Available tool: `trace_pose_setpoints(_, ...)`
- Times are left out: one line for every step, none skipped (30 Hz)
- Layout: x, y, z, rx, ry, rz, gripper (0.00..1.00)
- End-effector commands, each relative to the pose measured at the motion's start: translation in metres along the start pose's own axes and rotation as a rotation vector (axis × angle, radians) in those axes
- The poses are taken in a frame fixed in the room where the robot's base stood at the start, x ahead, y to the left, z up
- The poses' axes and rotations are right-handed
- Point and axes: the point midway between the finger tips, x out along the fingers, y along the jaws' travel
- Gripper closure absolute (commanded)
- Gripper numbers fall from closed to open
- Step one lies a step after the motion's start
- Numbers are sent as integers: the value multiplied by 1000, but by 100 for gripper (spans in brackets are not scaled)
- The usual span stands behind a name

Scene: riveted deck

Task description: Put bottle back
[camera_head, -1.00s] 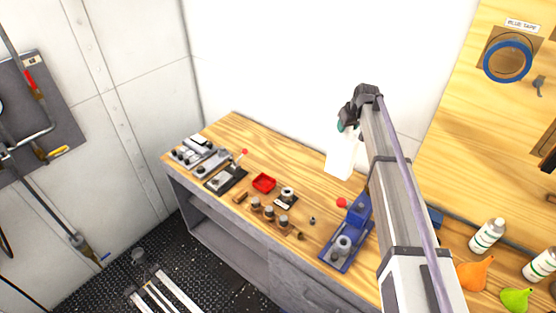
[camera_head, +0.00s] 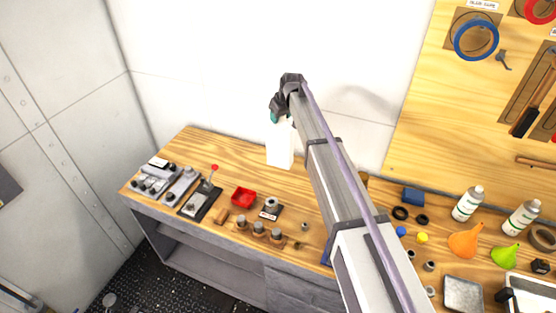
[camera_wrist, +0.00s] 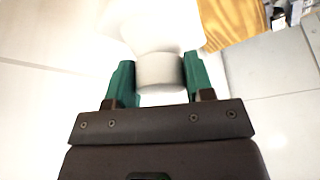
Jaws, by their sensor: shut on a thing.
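A white bottle (camera_head: 280,146) hangs in my gripper (camera_head: 281,116) above the back of the wooden workbench, in front of the white wall. In the wrist view the green fingers of my gripper (camera_wrist: 158,80) are shut on the bottle's pale cap and neck (camera_wrist: 158,70). The bottle's white body (camera_wrist: 155,22) spreads out beyond the fingers. In the head view the bottle looks nearly upright, and my arm hides part of the bench behind it.
Right of my arm stand two white bottles (camera_head: 467,204) (camera_head: 521,218), an orange funnel (camera_head: 465,241) and a green funnel (camera_head: 505,255). A pegboard (camera_head: 440,110) with tape rolls rises behind.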

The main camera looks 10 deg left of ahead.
Motion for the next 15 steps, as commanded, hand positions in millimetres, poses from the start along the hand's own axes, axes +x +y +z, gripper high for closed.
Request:
trace_pose_setpoints(23,0,9,0,0,0,100)
trace_pose_setpoints(30,0,12,0,0,0,100)
trace_pose_setpoints(38,0,16,0,1,0,100)
trace_pose_setpoints(43,0,18,0,1,0,100)
trace_pose_setpoints(47,0,19,0,1,0,100)
trace_pose_setpoints(48,0,20,0,1,0,100)
trace_pose_setpoints(48,0,20,0,1,0,100)
trace_pose_setpoints(47,0,19,0,1,0,100)
trace_pose_setpoints(46,0,19,0,1,0,100)
trace_pose_setpoints(47,0,19,0,1,0,100)
trace_pose_setpoints(50,0,21,0,1,0,100)
trace_pose_setpoints(57,0,23,0,1,0,100)
trace_pose_setpoints(63,0,26,0,1,0,100)
trace_pose_setpoints(69,0,28,0,1,0,100)
trace_pose_setpoints(77,0,32,0,1,0,100)
